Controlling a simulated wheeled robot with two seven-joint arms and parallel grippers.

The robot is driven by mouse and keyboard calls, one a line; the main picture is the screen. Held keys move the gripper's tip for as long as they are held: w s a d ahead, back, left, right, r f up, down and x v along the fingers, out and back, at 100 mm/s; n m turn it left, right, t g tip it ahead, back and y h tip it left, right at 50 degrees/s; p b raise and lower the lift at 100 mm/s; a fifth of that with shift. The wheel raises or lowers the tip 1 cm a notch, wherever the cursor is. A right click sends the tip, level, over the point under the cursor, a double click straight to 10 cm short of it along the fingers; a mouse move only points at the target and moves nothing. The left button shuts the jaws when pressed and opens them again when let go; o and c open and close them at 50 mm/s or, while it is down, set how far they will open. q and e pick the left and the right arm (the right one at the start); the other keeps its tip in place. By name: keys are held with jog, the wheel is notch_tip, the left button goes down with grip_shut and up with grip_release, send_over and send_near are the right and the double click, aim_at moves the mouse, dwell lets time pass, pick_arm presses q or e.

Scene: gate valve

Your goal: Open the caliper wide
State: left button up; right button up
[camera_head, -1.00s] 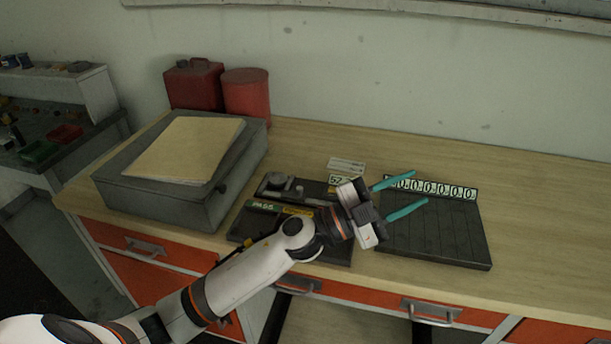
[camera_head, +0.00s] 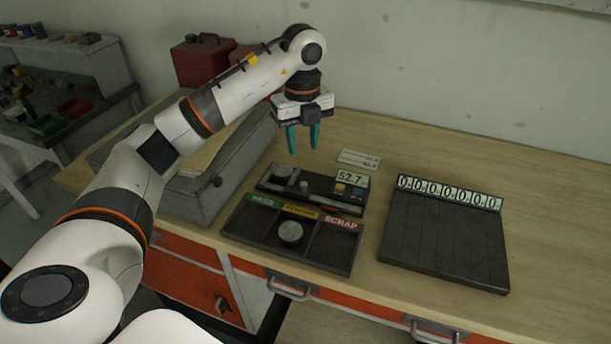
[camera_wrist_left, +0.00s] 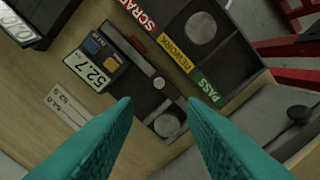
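The caliper (camera_head: 326,198) is a dark bench gauge with a display reading 52.7 (camera_head: 352,178). Yellow and blue buttons sit by the display. A round grey piece (camera_head: 282,171) is at its left end and a small grey knob (camera_head: 304,186) is near its middle. In the wrist view, the caliper's round piece (camera_wrist_left: 167,125) and knob (camera_wrist_left: 158,83) show between and beyond the fingertips. My left gripper (camera_head: 303,150) points down above and behind the caliper's left end, teal fingers apart, empty and touching nothing. My right gripper is not in view.
A PASS/REWORK/SCRAP tray (camera_head: 331,252) lies in front, with a grey disc (camera_head: 290,232) in its middle compartment. A number card (camera_head: 360,159) lies behind the caliper. A slotted black rack (camera_head: 445,240) is to the right. A grey box (camera_head: 193,202) and red cans (camera_head: 200,62) stand left.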

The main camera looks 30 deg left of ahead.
aim_at(304, 183)
pick_arm(q)
notch_tip(304, 183, down, 9)
jog(key=shift+f+p, duration=0.15)
jog(key=shift+p, duration=0.85)
jog(key=shift+f, duration=0.75)
jog(key=shift+d, duration=0.1)
grip_shut()
